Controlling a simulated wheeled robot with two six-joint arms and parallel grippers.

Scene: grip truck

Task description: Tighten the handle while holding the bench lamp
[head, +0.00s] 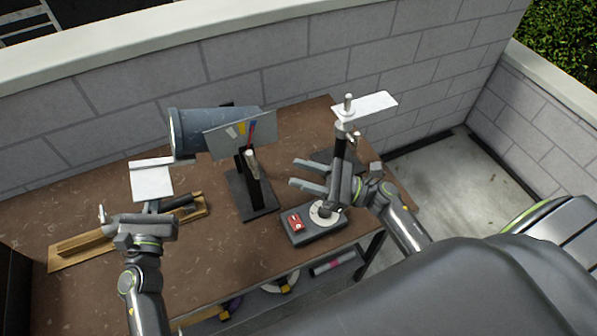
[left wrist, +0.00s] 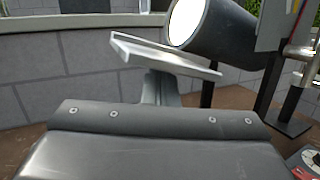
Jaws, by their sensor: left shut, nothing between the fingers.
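The bench lamp (head: 215,128), a large grey cylinder, is mounted on a black stand at the back of the brown table. Its lit white face shows in the left wrist view (left wrist: 188,22). A metal handle (head: 252,163) sticks out from its stand; I cannot tell how tight it is. My left gripper (head: 151,207) is shut and empty left of the lamp, close to a white plate (head: 151,183); whether they touch is unclear. My right gripper (head: 295,172) is open and empty, its fingers pointing left toward the lamp stand but apart from it.
A second stand with a pale plate (head: 372,104) and metal knobs stands behind my right gripper. A grey box with a red switch (head: 296,222) lies at the front edge. A wooden piece (head: 80,245) lies at left. A block wall (head: 110,100) closes the back.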

